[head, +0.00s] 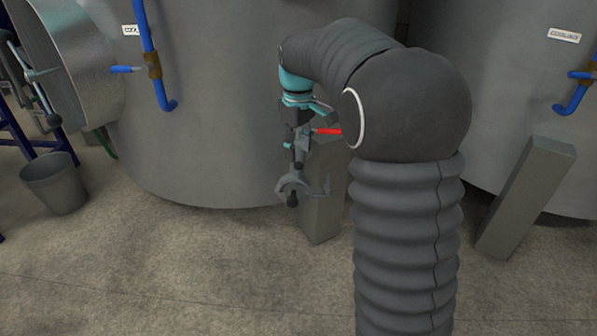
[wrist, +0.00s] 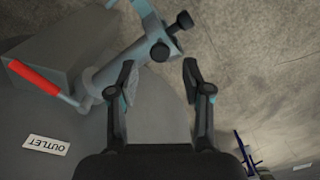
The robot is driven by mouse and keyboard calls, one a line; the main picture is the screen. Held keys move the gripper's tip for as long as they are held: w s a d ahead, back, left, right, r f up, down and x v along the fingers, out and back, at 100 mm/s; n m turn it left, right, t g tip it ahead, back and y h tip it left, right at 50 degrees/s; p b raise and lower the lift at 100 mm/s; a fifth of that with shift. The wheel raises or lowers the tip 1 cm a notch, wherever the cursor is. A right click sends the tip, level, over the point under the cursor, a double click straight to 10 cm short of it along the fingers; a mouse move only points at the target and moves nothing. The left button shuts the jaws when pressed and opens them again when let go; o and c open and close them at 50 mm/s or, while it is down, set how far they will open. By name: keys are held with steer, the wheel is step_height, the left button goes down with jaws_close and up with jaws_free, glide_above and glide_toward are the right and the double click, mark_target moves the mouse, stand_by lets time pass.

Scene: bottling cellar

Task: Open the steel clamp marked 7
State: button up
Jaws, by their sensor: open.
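A grey steel outlet pipe (wrist: 120,68) with a red-handled lever (wrist: 35,78) runs diagonally across the wrist view. At its far end is a steel fitting with black knobs (wrist: 160,50), which looks like a clamp; I can read no 7 on it. My gripper (wrist: 160,76) is open and empty, its two fingers apart and pointing toward the fitting. One knob shows between the fingertips; I cannot tell whether they touch it. In the head view my gripper (head: 294,152) hangs low at the tank, just above a curved grey fitting (head: 294,183). The red lever (head: 327,131) is to its right.
A large steel tank (head: 215,110) stands behind, with an OUTLET label (wrist: 46,145) in the wrist view. A grey block-like leg (head: 322,220) stands close behind the fitting. A grey bucket (head: 53,184) is at left. The concrete floor (head: 180,270) in front is clear.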

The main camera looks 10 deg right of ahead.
mark_target(298, 164)
step_height(298, 164, down, 7)
steer(key=shift+r+b, duration=0.1)
steer(key=shift+b, duration=0.3)
steer(key=shift+c, duration=0.3)
jaws_close()
